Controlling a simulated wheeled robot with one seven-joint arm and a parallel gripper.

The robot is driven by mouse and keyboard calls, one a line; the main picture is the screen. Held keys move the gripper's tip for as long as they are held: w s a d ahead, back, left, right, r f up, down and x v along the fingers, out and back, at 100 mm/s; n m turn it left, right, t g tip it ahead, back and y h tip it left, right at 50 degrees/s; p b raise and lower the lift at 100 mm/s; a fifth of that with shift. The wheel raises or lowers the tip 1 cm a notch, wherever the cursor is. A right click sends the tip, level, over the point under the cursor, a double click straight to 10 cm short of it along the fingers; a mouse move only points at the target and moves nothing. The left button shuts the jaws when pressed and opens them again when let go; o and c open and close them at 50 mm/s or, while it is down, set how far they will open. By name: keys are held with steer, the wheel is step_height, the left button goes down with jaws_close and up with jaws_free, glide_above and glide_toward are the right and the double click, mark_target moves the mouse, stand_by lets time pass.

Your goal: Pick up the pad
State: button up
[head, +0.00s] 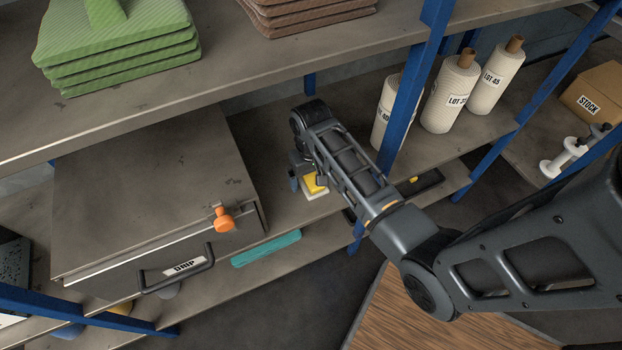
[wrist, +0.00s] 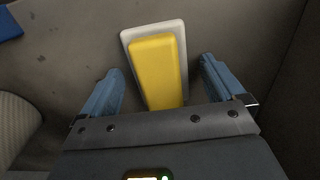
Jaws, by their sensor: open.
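The pad (wrist: 154,65) shows in the wrist view as a yellow block on a pale grey-white base, lying on the shelf surface. In the head view the pad (head: 314,185) is partly covered by my gripper and arm. My gripper (wrist: 162,90) is open. Its two blue fingers stand on the left and right of the pad's near part, with a gap on each side. The near end of the pad is hidden behind the gripper body.
A box labelled DRIP (head: 150,200) with an orange knob (head: 223,222) stands left of my gripper. White rolls (head: 451,95) stand right of it, past a blue post (head: 408,90). A shelf with folded green cloth (head: 117,40) lies above. A teal item (head: 266,249) is below.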

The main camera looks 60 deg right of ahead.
mark_target(311, 175)
steer(key=shift+c, duration=0.4)
steer(key=c, duration=1.1)
steer(key=shift+r, duration=0.15)
step_height(311, 175, up, 10)
steer(key=shift+f+p, duration=0.1)
steer(key=shift+p, duration=0.7)
